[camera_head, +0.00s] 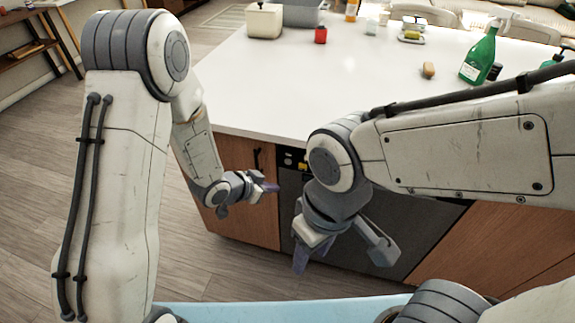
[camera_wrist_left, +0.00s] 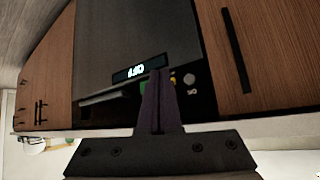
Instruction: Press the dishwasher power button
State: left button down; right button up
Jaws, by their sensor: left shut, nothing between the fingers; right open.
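The dishwasher (camera_head: 425,225) is a dark grey front in the island; it also shows in the left wrist view (camera_wrist_left: 105,35). Its control strip (camera_head: 290,161) is partly hidden by my right arm. In the left wrist view the strip has a lit display (camera_wrist_left: 138,68), a green patch (camera_wrist_left: 144,86), a small yellow spot (camera_wrist_left: 173,79) and a round knob (camera_wrist_left: 189,80). I cannot tell which is the power button. My left gripper (camera_head: 270,188) is shut and empty, its fingertips (camera_wrist_left: 159,72) overlapping the strip beside the display; contact is unclear. My right gripper (camera_head: 340,258) is open and empty before the dishwasher.
The white countertop (camera_head: 350,80) overhangs the front. A wooden cabinet door (camera_head: 252,160) with a dark handle (camera_wrist_left: 235,50) adjoins the dishwasher. The floor (camera_head: 195,265) at left is clear.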

aim_at(288, 162)
pick_arm(q)
jog(key=shift+d+f+h, duration=0.2)
jog(key=shift+f+h, duration=0.6)
jog(key=shift+f, duration=0.3)
jog(key=w+d, duration=0.2)
jog(key=w, duration=0.6)
jog(key=shift+w+d+p, duration=0.25)
jog(key=shift+d+p, duration=0.15)
jog(key=shift+p, duration=0.05)
jog(key=shift+w, duration=0.1)
dwell(1.1)
jog(key=shift+w+d, duration=0.1)
jog(key=shift+w, duration=0.15)
jog(key=shift+w+d, duration=0.15)
jog(key=shift+w, duration=0.2)
dwell(0.7)
jog(key=shift+s, duration=0.1)
jog(key=shift+s+a, duration=0.25)
jog(key=shift+s, duration=0.4)
